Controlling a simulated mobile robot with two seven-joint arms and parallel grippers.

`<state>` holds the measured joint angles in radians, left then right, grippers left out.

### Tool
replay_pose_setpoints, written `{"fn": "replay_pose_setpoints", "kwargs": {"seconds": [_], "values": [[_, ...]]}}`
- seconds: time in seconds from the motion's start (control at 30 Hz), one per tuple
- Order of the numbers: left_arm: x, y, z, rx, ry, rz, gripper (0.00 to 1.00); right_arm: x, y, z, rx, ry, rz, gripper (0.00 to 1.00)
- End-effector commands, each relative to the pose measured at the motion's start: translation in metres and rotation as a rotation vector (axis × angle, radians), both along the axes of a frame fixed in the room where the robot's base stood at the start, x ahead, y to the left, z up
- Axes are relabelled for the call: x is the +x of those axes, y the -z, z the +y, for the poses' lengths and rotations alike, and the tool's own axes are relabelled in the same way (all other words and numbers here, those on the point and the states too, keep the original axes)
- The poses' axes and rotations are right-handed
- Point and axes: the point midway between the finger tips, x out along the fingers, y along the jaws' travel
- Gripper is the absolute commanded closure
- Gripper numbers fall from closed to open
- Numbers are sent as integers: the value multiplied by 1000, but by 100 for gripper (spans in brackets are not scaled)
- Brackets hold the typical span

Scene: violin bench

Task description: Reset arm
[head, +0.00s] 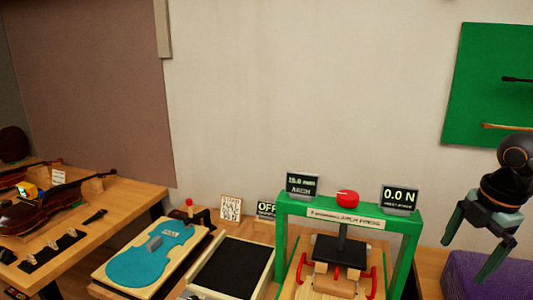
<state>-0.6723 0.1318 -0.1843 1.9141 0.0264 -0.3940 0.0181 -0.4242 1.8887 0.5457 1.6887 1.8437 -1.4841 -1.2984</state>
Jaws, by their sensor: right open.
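My right gripper (471,247) hangs at the right edge of the head view. Its two fingers are spread apart and point down and to the left, with nothing between them. It is in the air to the right of the green press frame (415,228) and above a purple block (487,277). My left gripper is not in view.
The arch press has a red knob (347,198) and a display (399,198) reading 0.0 N. A blue violin-shaped plate (140,262) and a black-topped tray (233,265) stand left of it. Violins (50,212) lie on the left table. A green board (485,85) hangs behind.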

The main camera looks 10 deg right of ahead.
Motion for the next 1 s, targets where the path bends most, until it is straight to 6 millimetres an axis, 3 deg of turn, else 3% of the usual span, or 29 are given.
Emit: {"fn": "replay_pose_setpoints", "kwargs": {"seconds": [0.03,0.1,0.23,0.37,0.47,0.57,0.73,0.9,1.0], "values": [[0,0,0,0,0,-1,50,-3,29,-15,21,80,-13,0],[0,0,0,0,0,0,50,-7,69,-35,34,193,-37,0],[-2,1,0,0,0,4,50,-23,145,-59,61,386,-80,0],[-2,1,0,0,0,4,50,-46,220,-62,96,554,-117,0],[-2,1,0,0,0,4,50,-66,274,-51,132,665,-145,0],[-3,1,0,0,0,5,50,-86,322,-29,180,768,-175,0],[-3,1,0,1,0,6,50,-117,385,35,295,919,-227,0],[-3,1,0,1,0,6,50,-136,419,122,455,1055,-283,0],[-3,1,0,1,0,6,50,-140,422,176,565,1124,-317,0]]}}
